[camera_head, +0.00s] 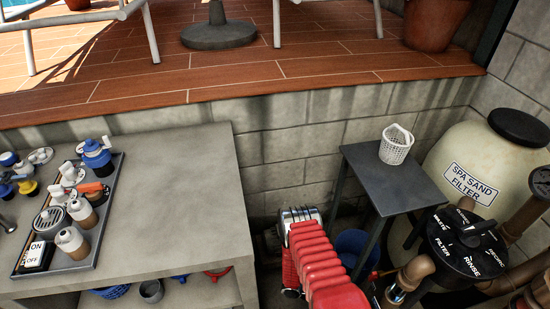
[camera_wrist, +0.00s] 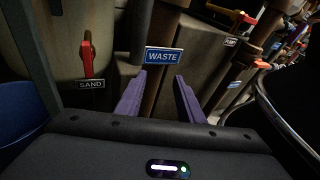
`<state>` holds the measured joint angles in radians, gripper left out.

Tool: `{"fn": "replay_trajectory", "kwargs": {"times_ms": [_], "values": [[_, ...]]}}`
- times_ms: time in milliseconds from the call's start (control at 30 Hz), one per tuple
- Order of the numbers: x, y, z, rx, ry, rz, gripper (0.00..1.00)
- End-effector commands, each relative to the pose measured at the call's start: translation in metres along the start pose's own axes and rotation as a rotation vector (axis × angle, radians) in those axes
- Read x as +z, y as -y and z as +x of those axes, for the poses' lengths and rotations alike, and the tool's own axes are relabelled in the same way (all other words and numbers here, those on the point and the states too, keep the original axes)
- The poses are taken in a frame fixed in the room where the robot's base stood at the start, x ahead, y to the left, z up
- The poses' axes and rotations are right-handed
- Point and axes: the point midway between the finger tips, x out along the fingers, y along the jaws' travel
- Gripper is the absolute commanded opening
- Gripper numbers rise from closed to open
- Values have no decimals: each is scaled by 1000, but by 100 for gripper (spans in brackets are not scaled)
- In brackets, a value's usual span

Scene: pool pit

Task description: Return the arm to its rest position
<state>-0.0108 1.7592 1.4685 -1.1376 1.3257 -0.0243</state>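My red ribbed arm (camera_head: 318,255) rises from the bottom edge of the head view, between the grey bench and the small dark table. My gripper does not show clearly there. In the wrist view, my gripper (camera_wrist: 160,75) has two purple fingers standing apart with nothing between them. It is open and empty. A blue WASTE sign (camera_wrist: 164,55) on a brown pipe shows beyond the fingertips. I cannot tell how far off it is.
The bench (camera_head: 190,180) carries a tray (camera_head: 92,240) of bottles and parts. A white basket (camera_head: 396,145) stands on the small table (camera_head: 385,185). The sand filter (camera_head: 478,165) and valve (camera_head: 465,250) crowd the right. A red-handled SAND valve (camera_wrist: 87,58) is left of my fingers.

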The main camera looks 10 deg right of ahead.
Motion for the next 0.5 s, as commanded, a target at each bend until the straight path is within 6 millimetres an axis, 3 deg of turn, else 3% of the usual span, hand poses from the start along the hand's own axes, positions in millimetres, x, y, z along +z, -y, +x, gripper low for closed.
{"fn": "replay_trajectory", "kwargs": {"times_ms": [500], "values": [[83,-2,-68,-210,-189,193,34]]}}
